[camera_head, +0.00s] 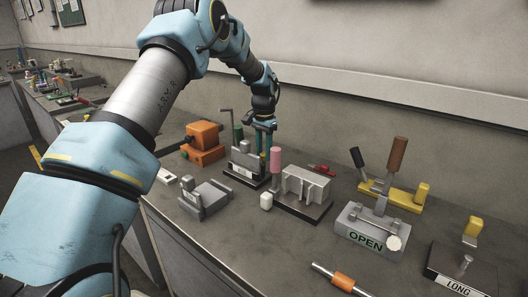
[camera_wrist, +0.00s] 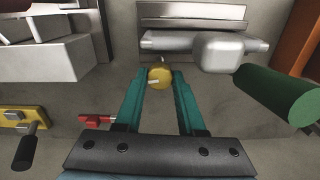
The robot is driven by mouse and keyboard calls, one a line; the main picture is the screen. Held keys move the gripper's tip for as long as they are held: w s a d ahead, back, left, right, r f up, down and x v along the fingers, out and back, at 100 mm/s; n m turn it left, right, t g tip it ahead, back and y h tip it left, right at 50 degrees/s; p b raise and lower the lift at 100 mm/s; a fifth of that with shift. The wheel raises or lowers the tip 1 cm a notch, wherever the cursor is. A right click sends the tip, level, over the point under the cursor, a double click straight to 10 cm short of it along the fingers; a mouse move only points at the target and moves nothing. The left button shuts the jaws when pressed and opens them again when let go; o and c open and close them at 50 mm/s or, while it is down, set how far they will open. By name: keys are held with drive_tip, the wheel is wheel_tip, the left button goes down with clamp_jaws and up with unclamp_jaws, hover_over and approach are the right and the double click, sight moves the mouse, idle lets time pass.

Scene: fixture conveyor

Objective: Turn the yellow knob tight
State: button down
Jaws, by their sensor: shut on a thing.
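The yellow knob (camera_wrist: 160,78) shows in the wrist view between my fingertips, small and round with a pale mark on its face. My gripper (camera_wrist: 159,84) has its two teal fingers one on each side of the knob and is shut on it. In the head view my gripper (camera_head: 265,145) points down beside the grey fixture (camera_head: 245,168). I cannot make out the knob in that view.
A green handle (camera_wrist: 280,95) lies close to the right finger in the wrist view. A pink-topped post (camera_head: 275,162) and a grey slotted block (camera_head: 306,186) stand near my gripper. An orange box (camera_head: 203,137) is to its left. The "OPEN" fixture (camera_head: 366,232) stands farther right.

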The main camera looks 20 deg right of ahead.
sight(264, 154)
drive_tip(key=c, duration=0.8)
unclamp_jaws()
wheel_tip(264, 154, up, 11)
drive_tip(key=b, duration=0.3)
drive_tip(key=shift+f, duration=0.1)
